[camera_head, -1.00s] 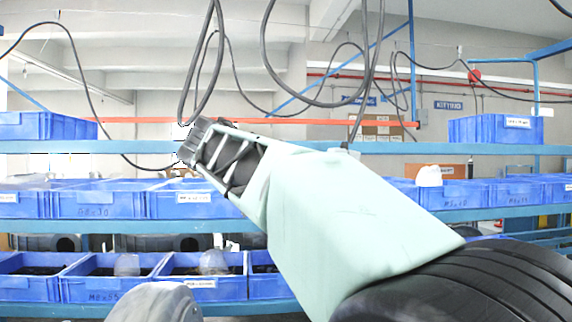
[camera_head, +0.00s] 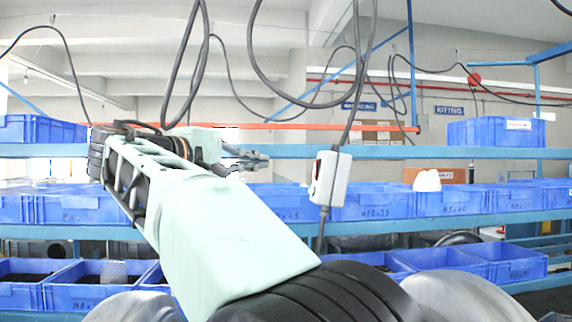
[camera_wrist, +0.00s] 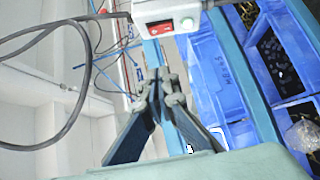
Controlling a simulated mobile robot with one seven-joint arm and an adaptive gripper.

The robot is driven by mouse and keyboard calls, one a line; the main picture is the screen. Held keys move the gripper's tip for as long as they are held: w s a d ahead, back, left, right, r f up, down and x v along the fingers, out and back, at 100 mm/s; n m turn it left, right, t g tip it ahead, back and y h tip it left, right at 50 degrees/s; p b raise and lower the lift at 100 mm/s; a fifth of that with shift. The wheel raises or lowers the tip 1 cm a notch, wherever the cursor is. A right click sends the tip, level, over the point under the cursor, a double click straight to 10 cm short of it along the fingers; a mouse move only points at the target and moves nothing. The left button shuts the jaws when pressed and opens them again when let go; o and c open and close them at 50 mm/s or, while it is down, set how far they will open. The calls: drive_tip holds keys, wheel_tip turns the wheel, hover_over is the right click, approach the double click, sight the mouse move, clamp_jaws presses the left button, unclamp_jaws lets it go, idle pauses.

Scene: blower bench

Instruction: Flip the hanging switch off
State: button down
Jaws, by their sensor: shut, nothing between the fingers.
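The hanging switch (camera_head: 329,179) is a white box on a dark cable, right of centre in the head view, hanging nearly upright with a slight tilt. A red part shows on its left side. In the wrist view the switch box (camera_wrist: 165,12) is at the top edge, partly cut off, with a red rocker and a green element on its face. My gripper (camera_head: 262,157) points right toward the box, with a visible gap between them in the head view. In the wrist view my gripper (camera_wrist: 160,84) has its fingers together and empty, below the box.
Dark cables (camera_head: 190,60) loop down from above, and one hangs beside the box in the wrist view. Blue shelves with blue bins (camera_head: 455,200) stand behind. A white object (camera_head: 427,181) sits by the right bins. Space between gripper and switch looks clear.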

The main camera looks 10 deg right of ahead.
sight(315, 169)
drive_tip(key=s+d+p+x, duration=0.1)
drive_tip(key=x, duration=0.5)
drive_tip(key=s+d+p+x, duration=0.1)
drive_tip(key=x, duration=0.5)
drive_tip(key=shift+w+d, duration=0.25)
drive_tip(key=shift+d, duration=0.3)
drive_tip(key=shift+a+r, duration=0.1)
drive_tip(key=shift+r, duration=0.1)
